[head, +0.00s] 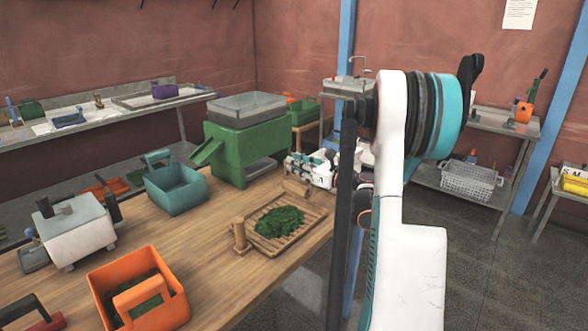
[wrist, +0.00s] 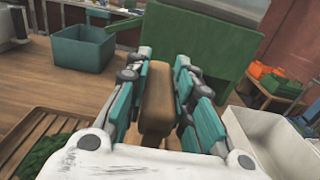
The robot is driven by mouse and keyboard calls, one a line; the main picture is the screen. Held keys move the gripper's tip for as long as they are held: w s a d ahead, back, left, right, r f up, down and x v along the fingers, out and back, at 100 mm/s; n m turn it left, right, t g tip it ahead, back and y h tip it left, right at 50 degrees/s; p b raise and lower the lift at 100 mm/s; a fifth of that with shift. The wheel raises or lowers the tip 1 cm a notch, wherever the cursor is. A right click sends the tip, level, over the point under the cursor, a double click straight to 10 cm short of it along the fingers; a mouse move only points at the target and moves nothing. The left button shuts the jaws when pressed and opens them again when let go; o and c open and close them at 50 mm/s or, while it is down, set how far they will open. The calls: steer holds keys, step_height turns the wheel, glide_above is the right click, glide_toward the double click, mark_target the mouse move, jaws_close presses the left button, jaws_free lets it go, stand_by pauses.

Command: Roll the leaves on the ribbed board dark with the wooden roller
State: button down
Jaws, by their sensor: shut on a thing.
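The ribbed wooden board (head: 316,212) lies on the workbench, with a heap of dark green leaves (head: 280,221) on its middle. The board also shows at the lower left of the wrist view (wrist: 38,127), with part of the leaves (wrist: 52,158). My gripper (head: 308,168) is beyond the far edge of the board in the head view. In the wrist view my gripper (wrist: 160,84) is shut on the wooden roller (wrist: 157,100), which stands out between the fingers. The roller shows in the head view (head: 296,187) just below the fingers, near the board's far edge.
A green machine (head: 240,150) with a chute is behind the gripper. A teal bin (head: 176,188), an orange bin (head: 138,290) and a white device (head: 75,230) stand on the left. Bare wood lies between.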

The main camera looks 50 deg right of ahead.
mark_target(298, 179)
step_height(298, 179, down, 6)
steer(key=b, duration=0.3)
steer(key=shift+a+f, duration=0.15)
steer(key=shift+a, duration=0.1)
steer(key=s+a+b, duration=0.1)
steer(key=a, duration=1.6)
step_height(298, 179, up, 7)
steer(key=p, duration=0.4)
steer(key=shift+s+a+f, duration=0.15)
steer(key=shift+s+a, duration=0.05)
steer(key=shift+s, duration=0.05)
